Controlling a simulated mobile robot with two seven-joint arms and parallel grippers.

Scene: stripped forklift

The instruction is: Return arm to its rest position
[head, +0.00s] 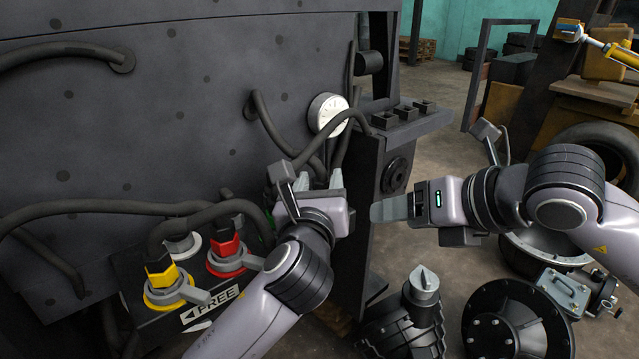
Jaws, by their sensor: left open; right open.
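My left gripper (318,181) is open, in front of the dark forklift body, with its fingers pointing away toward the hoses below the gauge. I cannot tell whether its fingers touch a hose. My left arm comes up from the bottom edge, right of the valve box. My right gripper (388,209) is open and empty, with its fingers pointing left, near the dark upright post (362,215). My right arm comes in from the right edge.
A box with yellow (165,283) and red (228,252) valve handles and a "FREE" label (211,308) stands lower left. A white gauge (328,114) sits above my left gripper. Dark machine parts (515,325) lie on the floor lower right. A tyre (605,150) stands behind my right arm.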

